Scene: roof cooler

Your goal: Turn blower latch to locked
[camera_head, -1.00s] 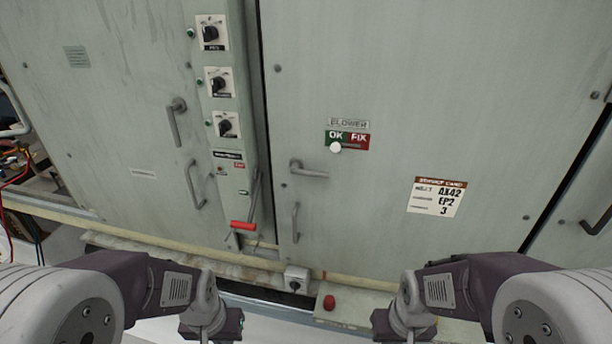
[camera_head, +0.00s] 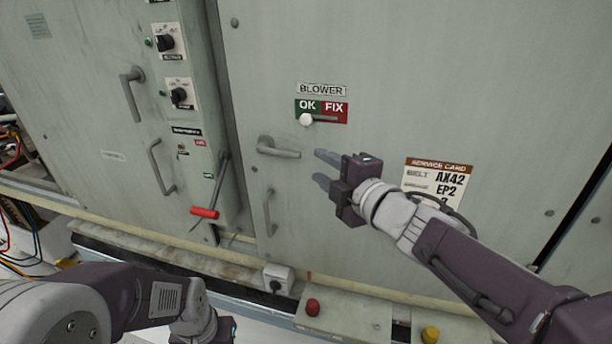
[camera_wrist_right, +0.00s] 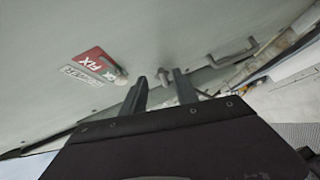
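The blower latch (camera_head: 280,149) is a grey lever handle on the pale green cabinet door, under the BLOWER label (camera_head: 321,90). Its arm points right, close to horizontal with a slight droop. My right gripper (camera_head: 322,168) is open and empty, its two fingers pointing left, just right of the latch tip and apart from it. In the right wrist view the latch (camera_wrist_right: 162,76) shows beyond the gap between the open fingers (camera_wrist_right: 160,84). My left gripper (camera_head: 205,328) is low at the bottom edge, its fingers not visible.
An OK/FIX slider with a white knob (camera_head: 306,119) sits at the OK side above the latch. A service card (camera_head: 434,180) is right of it, partly behind my right arm. A vertical pull handle (camera_head: 269,212) is below the latch. A red-handled lever (camera_head: 205,212) is to the left.

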